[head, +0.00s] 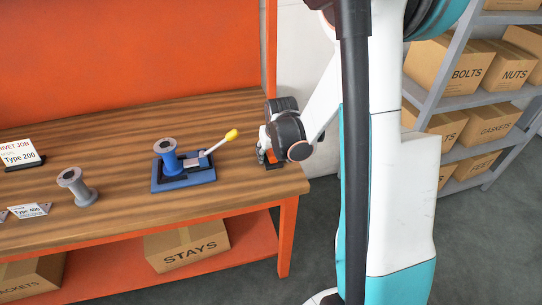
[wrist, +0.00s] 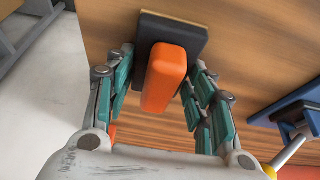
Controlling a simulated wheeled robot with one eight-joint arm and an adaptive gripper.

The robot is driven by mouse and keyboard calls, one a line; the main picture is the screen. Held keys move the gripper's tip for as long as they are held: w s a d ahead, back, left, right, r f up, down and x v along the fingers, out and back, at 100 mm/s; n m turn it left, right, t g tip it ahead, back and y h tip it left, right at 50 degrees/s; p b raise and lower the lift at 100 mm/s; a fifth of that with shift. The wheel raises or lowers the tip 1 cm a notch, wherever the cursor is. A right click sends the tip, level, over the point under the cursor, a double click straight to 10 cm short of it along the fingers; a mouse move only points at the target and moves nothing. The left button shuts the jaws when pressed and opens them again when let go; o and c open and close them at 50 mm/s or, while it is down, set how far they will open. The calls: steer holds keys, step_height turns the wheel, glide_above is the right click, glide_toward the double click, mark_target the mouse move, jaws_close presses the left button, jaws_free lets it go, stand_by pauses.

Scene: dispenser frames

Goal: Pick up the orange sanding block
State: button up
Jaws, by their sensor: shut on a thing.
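The orange sanding block (wrist: 164,78) has an orange grip on a dark base pad (wrist: 190,40). In the wrist view it lies between the two teal-padded fingers of my gripper (wrist: 160,85), which are shut on it. In the head view my gripper (head: 266,154) is low at the right end of the wooden workbench (head: 110,215), and a little of the orange block (head: 268,156) shows below it. The block is at or very near the bench top; I cannot tell whether it touches.
A blue fixture (head: 182,177) with a spool and a yellow-knobbed lever stands left of my gripper. A grey spool (head: 76,187) and label cards (head: 20,154) are farther left. The bench's right edge is close by. Shelves with boxes (head: 488,125) stand at the right.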

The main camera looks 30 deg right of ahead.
steer(key=shift+r, duration=0.1)
step_height(320, 180, up, 20)
steer(key=p, duration=0.7)
